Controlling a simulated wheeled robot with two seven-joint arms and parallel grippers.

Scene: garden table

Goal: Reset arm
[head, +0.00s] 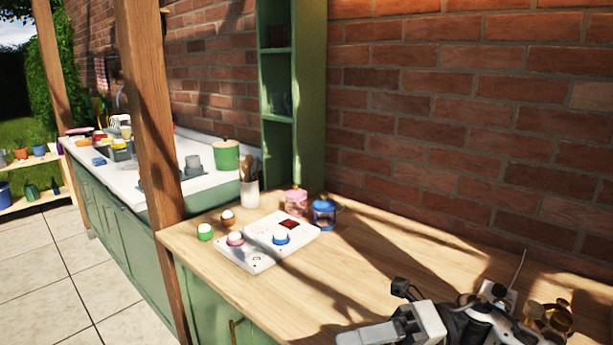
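One gripper, which I take to be my right one (388,332), shows at the bottom right, low over the wooden counter (350,265). It is pale grey and points to the left. Its fingertips are near the bottom edge, and I cannot tell whether they are open or shut. I see nothing clearly held in it. My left gripper is not in view. A white panel (262,252) with a dark red display (293,224) lies on the counter, well away from the gripper. A pink round piece (235,240) and a blue one (281,239), both with white tops, are on it.
Green (205,233) and orange (228,219) pieces stand beside the panel. A utensil pot (249,194), pink jar (295,202) and blue jar (323,213) stand behind. A wooden post (155,120) rises at left. A brick wall (460,130) bounds the back. The counter's middle is clear.

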